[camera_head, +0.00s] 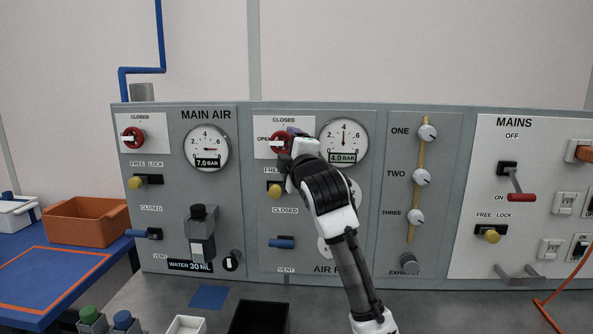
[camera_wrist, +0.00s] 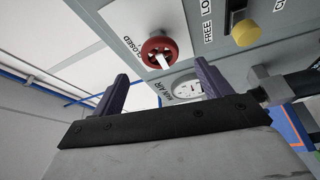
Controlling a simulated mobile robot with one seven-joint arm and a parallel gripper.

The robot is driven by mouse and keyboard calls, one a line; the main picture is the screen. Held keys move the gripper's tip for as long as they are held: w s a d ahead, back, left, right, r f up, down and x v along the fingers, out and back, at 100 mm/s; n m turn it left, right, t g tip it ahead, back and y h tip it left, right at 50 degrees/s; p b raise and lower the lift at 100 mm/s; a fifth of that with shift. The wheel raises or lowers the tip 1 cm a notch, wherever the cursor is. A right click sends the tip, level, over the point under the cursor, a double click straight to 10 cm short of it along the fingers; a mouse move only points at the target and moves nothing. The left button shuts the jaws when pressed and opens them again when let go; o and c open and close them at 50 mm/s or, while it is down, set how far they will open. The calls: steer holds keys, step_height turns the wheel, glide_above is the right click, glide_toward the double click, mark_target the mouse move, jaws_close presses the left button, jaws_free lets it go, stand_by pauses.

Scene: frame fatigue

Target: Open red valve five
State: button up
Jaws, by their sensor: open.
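Two red round valves with white bars show in the head view. One red valve (camera_head: 133,138) is under a CLOSED label on the MAIN AIR panel, its bar roughly level. The other red valve (camera_head: 280,143), marked CLOSED above and OPEN at its left, is partly hidden by my gripper (camera_head: 288,152). No number five is legible on either. The wrist view, turned sideways, shows a red valve (camera_wrist: 160,52) beside the MAIN AIR gauge, beyond the fingertips. In it, my gripper (camera_wrist: 162,85) has its two dark fingers wide apart, with nothing between them.
A yellow knob (camera_head: 274,191) and a blue handle (camera_head: 281,243) sit below the second valve. Gauges (camera_head: 207,147) stand beside the valves. A black bin (camera_head: 238,330) and a white bin are on the bench. An orange tub (camera_head: 92,221) is at left.

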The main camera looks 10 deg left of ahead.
steer(key=b+v, duration=0.1)
steer(key=v, duration=0.5)
